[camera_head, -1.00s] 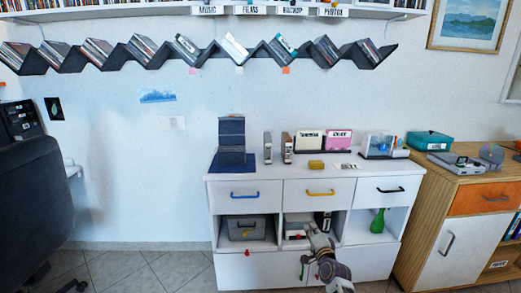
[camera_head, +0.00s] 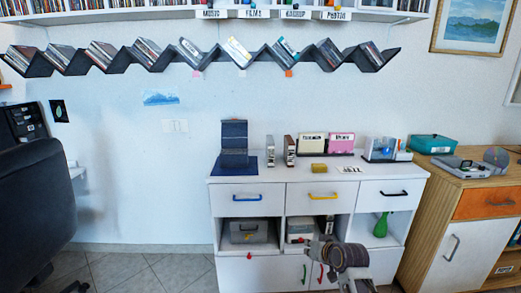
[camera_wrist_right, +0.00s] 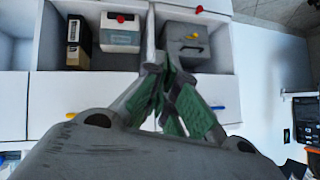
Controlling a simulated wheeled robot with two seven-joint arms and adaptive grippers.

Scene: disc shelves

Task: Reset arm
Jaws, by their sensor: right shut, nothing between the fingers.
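My right gripper (camera_head: 320,247) is in front of the white cabinet (camera_head: 268,194), near its middle open compartment. In the right wrist view the same gripper (camera_wrist_right: 170,78) has its green-padded fingers together, with nothing held between them. There it overlaps the divider between two open compartments. My left gripper is not in view.
A grey box (camera_head: 249,232) sits in the cabinet's left compartment and a green vase (camera_head: 381,225) in the right one. Cases and boxes stand on top. A black chair (camera_head: 38,215) is at left and a wooden cabinet (camera_head: 418,222) at right. A zigzag shelf (camera_head: 75,66) holds discs above.

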